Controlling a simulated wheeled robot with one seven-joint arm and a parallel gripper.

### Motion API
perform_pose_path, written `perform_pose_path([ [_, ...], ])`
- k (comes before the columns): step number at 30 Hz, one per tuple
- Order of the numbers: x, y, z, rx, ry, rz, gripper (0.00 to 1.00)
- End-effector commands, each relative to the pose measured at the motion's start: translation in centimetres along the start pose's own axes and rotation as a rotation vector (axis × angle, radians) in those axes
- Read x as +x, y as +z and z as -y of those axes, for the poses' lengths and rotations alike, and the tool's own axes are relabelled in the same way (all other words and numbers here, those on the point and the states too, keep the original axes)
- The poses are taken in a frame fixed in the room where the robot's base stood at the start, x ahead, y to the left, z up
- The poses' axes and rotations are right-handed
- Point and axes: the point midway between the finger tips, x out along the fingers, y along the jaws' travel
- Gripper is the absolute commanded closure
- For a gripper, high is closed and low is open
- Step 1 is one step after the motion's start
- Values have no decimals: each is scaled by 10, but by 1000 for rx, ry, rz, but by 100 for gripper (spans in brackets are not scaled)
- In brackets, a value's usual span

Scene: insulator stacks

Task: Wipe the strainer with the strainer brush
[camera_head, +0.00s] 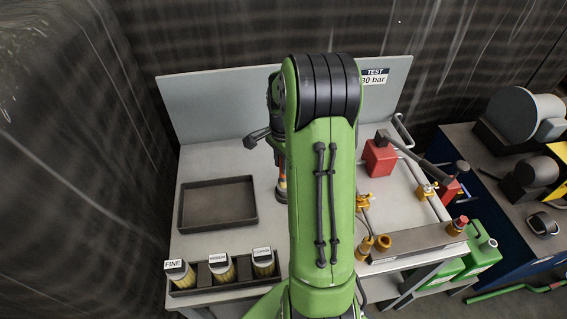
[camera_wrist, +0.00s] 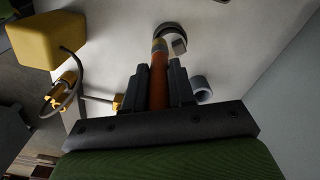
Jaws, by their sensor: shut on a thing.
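My gripper (camera_wrist: 160,82) is shut on an upright-looking orange-brown handle, which I take to be the strainer brush (camera_wrist: 158,78). The handle runs between the two dark fingers to a yellowish band and a dark rounded part at its far end. In the head view my green arm hides most of the gripper; a slim orange and dark piece (camera_head: 282,183) shows beside it over the bench. Several brass-coloured cylinders, which look like strainers, stand in a dark rack at the front left, labelled FINE (camera_head: 180,275), MEDIUM (camera_head: 221,269) and COARSE (camera_head: 263,263). The gripper is apart from them.
An empty dark tray (camera_head: 183,215) lies on the left of the bench. A red box (camera_head: 378,157), pipes and brass fittings (camera_head: 383,243) crowd the right. A grey back panel (camera_head: 215,100) closes the rear. A yellow box (camera_wrist: 42,38) shows in the wrist view.

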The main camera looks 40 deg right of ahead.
Motion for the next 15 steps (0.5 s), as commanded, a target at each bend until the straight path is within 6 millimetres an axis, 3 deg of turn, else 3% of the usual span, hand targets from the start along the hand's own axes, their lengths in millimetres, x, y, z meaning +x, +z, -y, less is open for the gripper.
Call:
perform_pose_path([
  [4,-22,0,0,0,0,0,100],
  [15,-26,0,0,0,0,0,100],
])
